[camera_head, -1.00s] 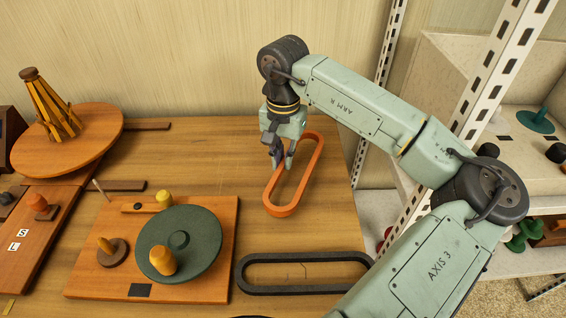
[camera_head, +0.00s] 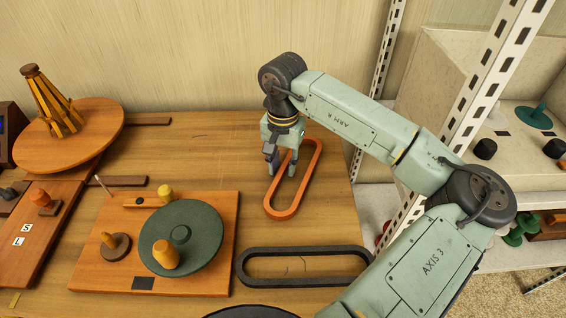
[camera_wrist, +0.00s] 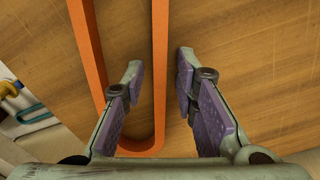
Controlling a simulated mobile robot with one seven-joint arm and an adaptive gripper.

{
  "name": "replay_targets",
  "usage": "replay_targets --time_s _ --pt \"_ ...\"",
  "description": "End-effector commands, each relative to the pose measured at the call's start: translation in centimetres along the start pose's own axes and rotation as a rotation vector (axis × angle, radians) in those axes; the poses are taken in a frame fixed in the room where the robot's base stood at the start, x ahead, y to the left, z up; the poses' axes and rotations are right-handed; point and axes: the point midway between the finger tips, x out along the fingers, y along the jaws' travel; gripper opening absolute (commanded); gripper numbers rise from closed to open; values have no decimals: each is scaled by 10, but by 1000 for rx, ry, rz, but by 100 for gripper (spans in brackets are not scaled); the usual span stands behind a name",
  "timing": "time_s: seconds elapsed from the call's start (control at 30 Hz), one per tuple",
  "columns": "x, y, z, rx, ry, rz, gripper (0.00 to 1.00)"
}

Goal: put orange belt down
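The orange belt (camera_head: 308,182) is a long oval loop that appears to lie flat on the wooden tabletop, right of the board. My gripper (camera_head: 275,164) is low over its left side, pointing down. In the wrist view, my gripper (camera_wrist: 158,62) is open. One long strand of the orange belt (camera_wrist: 160,38) passes between the fingers with gaps on both sides, and the other strand runs outside the left finger. The arm hides a little of the belt's far left part in the head view.
A black belt (camera_head: 305,251) lies in front of the orange one. A wooden board (camera_head: 88,279) with a green disc (camera_head: 205,222) and pegs stands left. A round wooden disc with a slatted cone (camera_head: 52,105) is at the back left. A white rack post (camera_head: 470,100) stands right.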

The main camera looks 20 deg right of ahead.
Motion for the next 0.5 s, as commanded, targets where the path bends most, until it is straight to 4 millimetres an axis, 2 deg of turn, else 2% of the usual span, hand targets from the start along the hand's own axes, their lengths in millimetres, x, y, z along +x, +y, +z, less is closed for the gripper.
replay_targets --time_s 0.3,0.43,0.5 --pt "-1 0 0 0 0 0 30" --pt "-7 0 -1 0 3 0 30" --pt "-18 0 -1 1 5 0 30"
